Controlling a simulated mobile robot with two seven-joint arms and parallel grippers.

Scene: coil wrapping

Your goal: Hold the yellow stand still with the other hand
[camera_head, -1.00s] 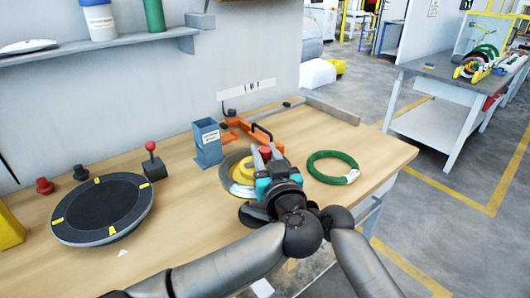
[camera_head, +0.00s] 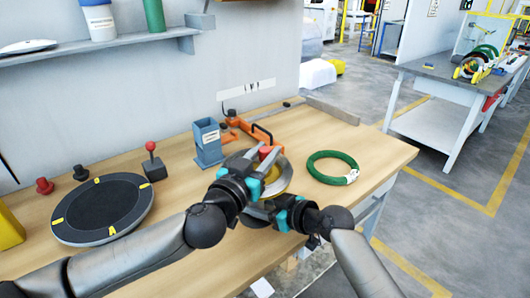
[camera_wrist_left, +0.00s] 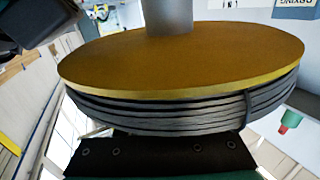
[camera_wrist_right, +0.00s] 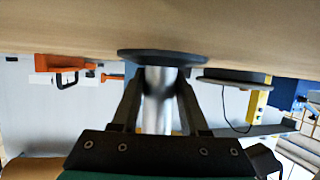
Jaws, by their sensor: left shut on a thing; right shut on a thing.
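The yellow stand (camera_head: 273,187) is at the front of the workbench, mostly covered by my grippers in the head view. Its yellow plate (camera_wrist_left: 180,62) bears a grey coil (camera_wrist_left: 170,113) in the upside-down left wrist view. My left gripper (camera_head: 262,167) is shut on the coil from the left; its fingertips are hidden. My right gripper (camera_wrist_right: 158,95) is shut on the stand's silver post (camera_wrist_right: 158,100), one finger on each side, just above the round black base (camera_wrist_right: 160,57). The base rests on the wooden bench top.
A green ring coil (camera_head: 333,168) lies to the right. A blue holder (camera_head: 208,143) and an orange tool (camera_head: 259,132) stand behind. A black round turntable (camera_head: 103,208) and a red-knobbed lever (camera_head: 152,162) are left. Bare bench lies between turntable and stand.

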